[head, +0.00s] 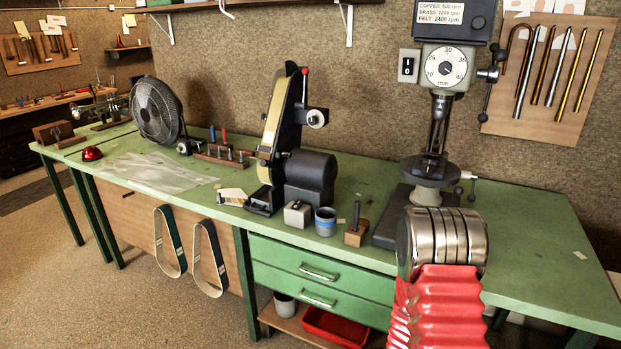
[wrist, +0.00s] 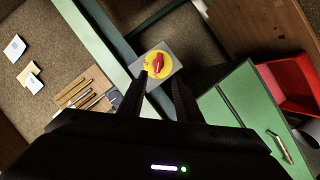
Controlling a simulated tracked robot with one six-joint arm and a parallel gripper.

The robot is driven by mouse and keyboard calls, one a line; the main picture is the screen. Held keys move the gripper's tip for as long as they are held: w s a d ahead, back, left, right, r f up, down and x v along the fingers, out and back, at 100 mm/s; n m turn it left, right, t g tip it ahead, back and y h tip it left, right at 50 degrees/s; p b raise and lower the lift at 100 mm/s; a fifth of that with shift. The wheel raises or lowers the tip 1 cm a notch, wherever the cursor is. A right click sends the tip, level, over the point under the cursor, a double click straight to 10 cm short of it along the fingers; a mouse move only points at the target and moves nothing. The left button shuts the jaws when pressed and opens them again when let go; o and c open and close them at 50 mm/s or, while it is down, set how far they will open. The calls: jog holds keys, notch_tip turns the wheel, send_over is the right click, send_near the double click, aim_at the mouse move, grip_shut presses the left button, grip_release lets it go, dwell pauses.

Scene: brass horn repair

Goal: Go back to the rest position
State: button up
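My gripper (wrist: 160,82) shows in the wrist view, its two dark fingers apart with a gap between them. Nothing is seen held between the fingers. Beyond the fingertips is a yellow disc with a red handle (wrist: 157,64) on a grey plate; I cannot tell how far it is from the fingers. In the head view, my red bellows-covered arm with its silver rings rises at the lower right, in front of the bench; my gripper is not visible there.
The green bench (head: 545,235) carries a drill press (head: 435,170), belt grinder (head: 290,150), fan (head: 157,110) and small cups and blocks. Belts (head: 170,245) hang from its front. A red bin (head: 335,326) sits underneath. The floor at left front is clear.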

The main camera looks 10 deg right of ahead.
jog(key=s+a+f+m+g+y, duration=0.2)
jog(key=s+a+f+g+y, duration=0.15)
jog(key=a+f+y, duration=0.55)
jog(key=a+r+g+y, duration=0.1)
jog(key=a+r+g, duration=0.25)
jog(key=a, duration=0.45)
jog(key=s+a+r+n+t, duration=0.1)
jog(key=s+a+r, duration=0.2)
jog(key=r, duration=0.8)
jog(key=s+a+r+n+t+y, duration=0.1)
jog(key=s+a+r, duration=0.2)
jog(key=r, duration=0.9)
jog(key=s+a+r+t, duration=0.1)
jog(key=s+a+r, duration=0.2)
jog(key=r, duration=0.9)
jog(key=s, duration=0.3)
jog(key=shift+s+n+y, duration=0.3)
jog(key=shift+n, duration=0.1)
jog(key=shift+a+f, duration=0.1)
jog(key=shift+a, duration=0.05)
